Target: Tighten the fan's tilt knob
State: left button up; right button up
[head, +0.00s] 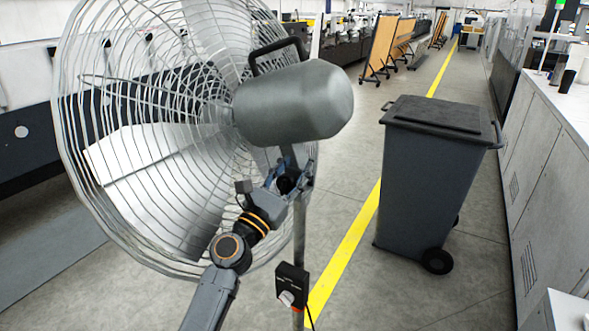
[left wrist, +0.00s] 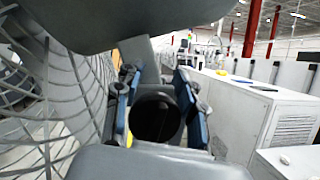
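The fan has a wire cage (head: 150,130), a grey motor housing (head: 293,101) and an upright pole (head: 299,228). The black round tilt knob (head: 287,183) sits below the housing, partly hidden by my gripper. My left gripper (head: 290,181) reaches it from below left. The grey housing (left wrist: 125,20) hangs just above. My right gripper is not in view.
The fan cage is close on the left of my gripper. A dark wheeled bin (head: 432,185) stands to the right, with clear floor before it. White cabinets (head: 545,170) line the right side.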

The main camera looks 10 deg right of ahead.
pick_arm(q)
jog(key=shift+f, duration=0.1)
grip_shut()
dwell(0.4)
jog(key=shift+m, duration=0.4)
jog(key=m+g+b, duration=0.1)
jog(key=m, duration=0.1)
jog(key=m+g+h, duration=0.1)
jog(key=m, duration=0.1)
jog(key=m+g+b, duration=0.1)
jog(key=m, duration=0.1)
jog(key=shift+s+d+f+h+b, duration=0.3)
jog(key=shift+s+d+b, duration=0.05)
jog(key=shift+d, duration=0.05)
jog(key=shift+s+d+f+m+g+y+b, duration=0.25)
jog(key=shift+m+g, duration=0.55)
jog(key=shift+m, duration=1.25)
jog(key=shift+d+f+m+g+y+b, duration=0.15)
jog(key=shift+f+m+g+b, duration=0.45)
jog(key=shift+m, duration=1.5)
jog(key=shift+s+d+f+m+g+y+b, duration=0.25)
jog(key=shift+m+g, duration=0.75)
jog(key=shift+m, duration=1.05)
jog(key=shift+w+a, duration=0.15)
jog(key=shift+a, duration=0.05)
jog(key=shift+r, duration=0.1)
jog(key=o, duration=0.8)
grip_release()
